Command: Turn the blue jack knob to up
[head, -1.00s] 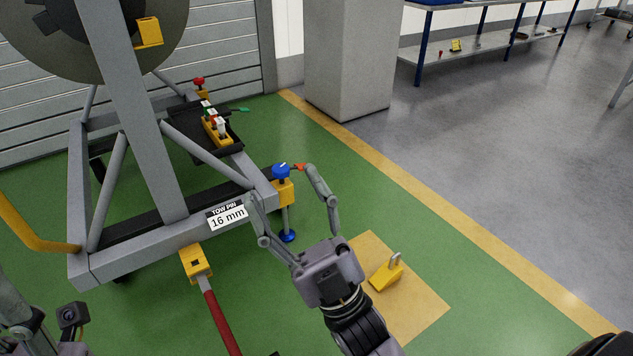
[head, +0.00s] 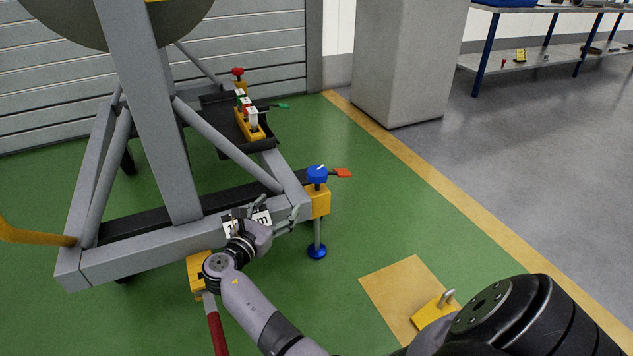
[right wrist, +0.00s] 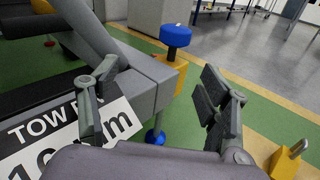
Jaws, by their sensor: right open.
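The blue jack knob (head: 317,173) sits on top of a yellow bracket (head: 319,203) at the right corner of the grey stand. A white line marks its top, and an orange-red tab (head: 341,172) sticks out to its right. The knob also shows in the right wrist view (right wrist: 175,36), beyond the fingers. The jack's blue foot (head: 317,252) is on the green floor. My right gripper (head: 281,216) is open and empty, left of and below the knob in the picture, and apart from it. My left gripper is out of view.
The grey stand's beam (head: 150,250) and its partly covered label (head: 262,217) are close to my right gripper. Floor right of the jack is clear.

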